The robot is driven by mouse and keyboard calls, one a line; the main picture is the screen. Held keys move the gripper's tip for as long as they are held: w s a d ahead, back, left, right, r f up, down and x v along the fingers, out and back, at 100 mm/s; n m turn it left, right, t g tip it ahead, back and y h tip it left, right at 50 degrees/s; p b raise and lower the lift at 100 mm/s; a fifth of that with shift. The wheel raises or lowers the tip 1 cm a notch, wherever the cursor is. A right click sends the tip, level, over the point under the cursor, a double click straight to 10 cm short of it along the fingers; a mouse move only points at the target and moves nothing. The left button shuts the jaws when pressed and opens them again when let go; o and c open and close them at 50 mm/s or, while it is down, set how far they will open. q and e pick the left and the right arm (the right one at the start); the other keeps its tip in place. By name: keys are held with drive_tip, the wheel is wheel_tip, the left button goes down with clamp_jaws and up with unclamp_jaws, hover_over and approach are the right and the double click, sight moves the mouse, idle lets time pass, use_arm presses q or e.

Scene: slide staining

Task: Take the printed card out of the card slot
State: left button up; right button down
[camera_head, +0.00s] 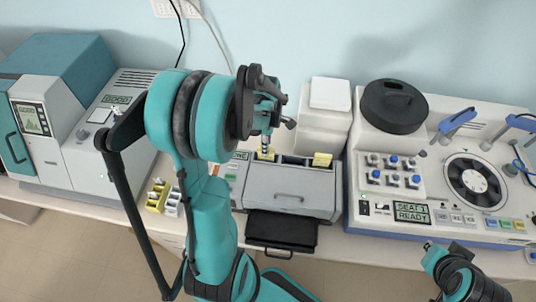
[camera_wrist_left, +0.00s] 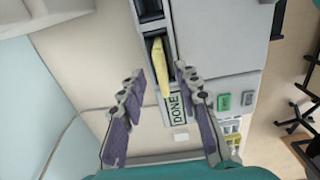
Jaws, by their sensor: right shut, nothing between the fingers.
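The printed card (camera_wrist_left: 160,68) is a thin yellow strip standing in the dark card slot (camera_wrist_left: 152,37) of a grey machine (camera_head: 287,197). In the head view the yellow card (camera_head: 266,154) shows at the left end of the machine's top. My left gripper (camera_wrist_left: 159,76) is open, with one finger on each side of the card in the wrist view. In the head view the left gripper (camera_head: 267,132) hangs just above the card, partly hidden by its own wrist. I cannot tell whether the fingers touch the card. My right gripper (camera_head: 430,247) is shut and empty at the lower right.
A display reading DONE (camera_wrist_left: 177,108) sits beside the slot, near a green button (camera_wrist_left: 224,102). Another yellow piece (camera_head: 321,160) stands at the machine's right end. A black tray (camera_head: 281,230) juts out in front. A large white instrument (camera_head: 385,222) stands to the right.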

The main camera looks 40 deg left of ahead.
use_arm(q)
wheel_tip(320, 180, down, 3)
drive_tip(key=shift+s+f, duration=0.1)
clamp_jaws()
idle(0.3)
